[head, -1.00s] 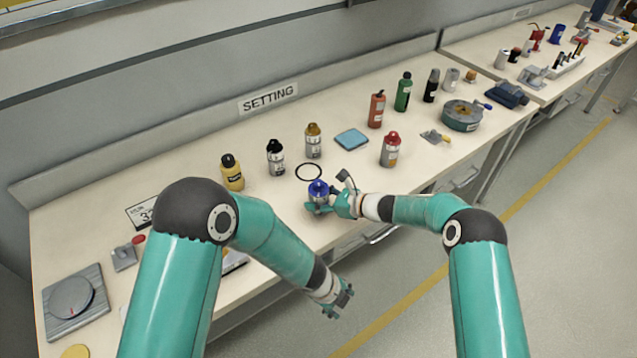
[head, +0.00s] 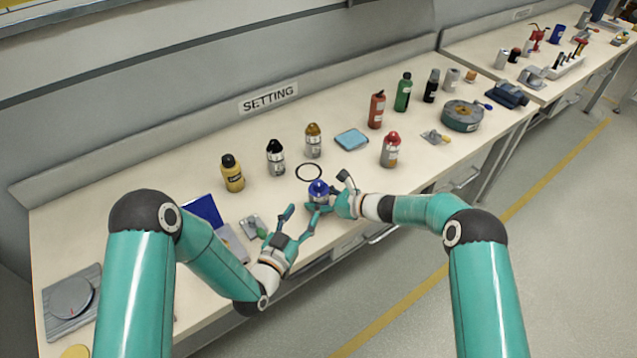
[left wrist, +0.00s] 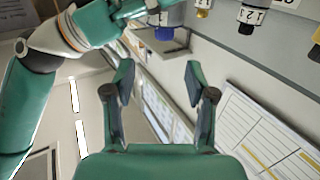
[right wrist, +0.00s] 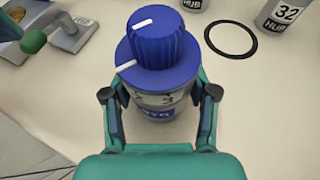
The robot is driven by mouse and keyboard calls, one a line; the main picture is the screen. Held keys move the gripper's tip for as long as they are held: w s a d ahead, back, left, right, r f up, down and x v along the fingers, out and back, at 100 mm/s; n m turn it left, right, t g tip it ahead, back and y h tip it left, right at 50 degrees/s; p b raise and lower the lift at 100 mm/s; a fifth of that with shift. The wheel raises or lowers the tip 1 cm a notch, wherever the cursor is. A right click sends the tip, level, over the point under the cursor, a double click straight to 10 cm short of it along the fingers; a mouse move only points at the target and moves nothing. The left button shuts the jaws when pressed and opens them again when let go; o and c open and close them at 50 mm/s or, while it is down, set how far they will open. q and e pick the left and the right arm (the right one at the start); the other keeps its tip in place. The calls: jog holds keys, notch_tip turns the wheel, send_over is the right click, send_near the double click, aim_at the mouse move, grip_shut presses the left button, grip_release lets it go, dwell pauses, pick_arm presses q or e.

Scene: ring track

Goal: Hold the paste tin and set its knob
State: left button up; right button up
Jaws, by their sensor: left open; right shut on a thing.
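The tin (head: 319,199) with a ribbed blue knob (head: 318,187) stands upright near the bench's front edge. In the right wrist view my right gripper (right wrist: 160,92) is shut around the tin's grey body (right wrist: 158,110), below the knob (right wrist: 163,42). The knob has a white line on top, and the blue collar under it has a white mark; the two do not look lined up. My left gripper (head: 302,217) is open and empty, just left of the tin. In the left wrist view the knob (left wrist: 164,33) is beyond the open fingers (left wrist: 160,78). The tin's label is partly hidden.
A black ring (head: 309,172) lies behind the tin. Yellow (head: 232,174), black-capped (head: 276,158), gold-capped (head: 313,141) and red-capped (head: 390,150) containers stand around it. A small grey device with a green knob (head: 252,227) sits left of my left gripper. A blue pad (head: 352,139) lies behind.

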aim_at(317, 187)
pick_arm(q)
jog(key=x, duration=1.1)
jog(key=shift+w+a+r, duration=0.15)
jog(key=shift+w+r, duration=0.1)
jog(key=shift+w, duration=0.3)
grip_shut()
